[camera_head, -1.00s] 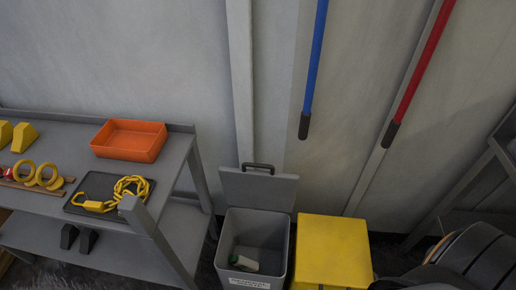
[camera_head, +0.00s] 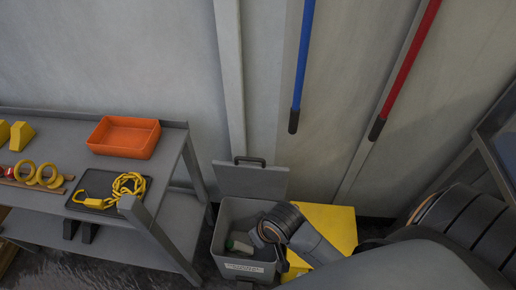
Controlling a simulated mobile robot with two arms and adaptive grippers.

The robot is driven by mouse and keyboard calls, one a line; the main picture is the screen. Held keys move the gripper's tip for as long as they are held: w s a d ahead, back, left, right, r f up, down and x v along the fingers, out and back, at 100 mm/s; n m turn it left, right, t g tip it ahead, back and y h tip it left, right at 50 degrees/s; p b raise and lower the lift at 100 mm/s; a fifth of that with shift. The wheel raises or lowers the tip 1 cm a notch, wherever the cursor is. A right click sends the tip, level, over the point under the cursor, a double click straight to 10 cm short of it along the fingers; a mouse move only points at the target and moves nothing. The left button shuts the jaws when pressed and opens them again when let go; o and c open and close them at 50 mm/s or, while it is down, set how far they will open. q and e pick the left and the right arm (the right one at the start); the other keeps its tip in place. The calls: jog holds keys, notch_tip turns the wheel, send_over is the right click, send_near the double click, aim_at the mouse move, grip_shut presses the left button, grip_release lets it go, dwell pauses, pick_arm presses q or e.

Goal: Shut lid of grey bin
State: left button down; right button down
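The grey bin (camera_head: 232,212) stands on the floor right of the shelf. Its lid (camera_head: 250,181) is open, raised upright at the back against the wall, with a dark handle (camera_head: 250,160) on its top edge. A small pale item with a green end (camera_head: 239,243) lies inside the bin. My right arm comes in from the right, and its dark wrist end (camera_head: 280,223) is over the bin's right side, hiding part of the opening. The fingers of the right gripper cannot be made out. My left gripper is not in view.
A yellow box (camera_head: 335,223) stands right of the bin, partly behind my arm. Blue (camera_head: 303,60) and red (camera_head: 408,65) poles are at the wall.

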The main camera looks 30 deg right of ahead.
jog(key=w+r+m, duration=0.2)
jog(key=w+r, duration=0.1)
jog(key=w, duration=1.1)
jog(key=w+d+r+m+g+h, duration=0.1)
jog(key=w+d+r+m+h, duration=0.2)
jog(key=w+d, duration=0.45)
jog(key=w+d+r+m, duration=0.35)
jog(key=w+d, duration=0.25)
jog(key=d, duration=0.3)
jog(key=shift+m, duration=0.35)
jog(key=shift+s+a+f+b, duration=0.15)
jog(key=shift+s+f+b, duration=0.1)
jog(key=shift+f+b, duration=1.65)
jog(key=shift+s+a+f+b, duration=0.1)
jog(key=shift+s+f+b, duration=0.15)
jog(key=shift+f+b, duration=1.65)
jog(key=shift+s+a+f+b, duration=0.2)
jog(key=shift+f+b, duration=0.8)
jog(key=shift+b, duration=1.8)
jog(key=shift+s, duration=0.1)
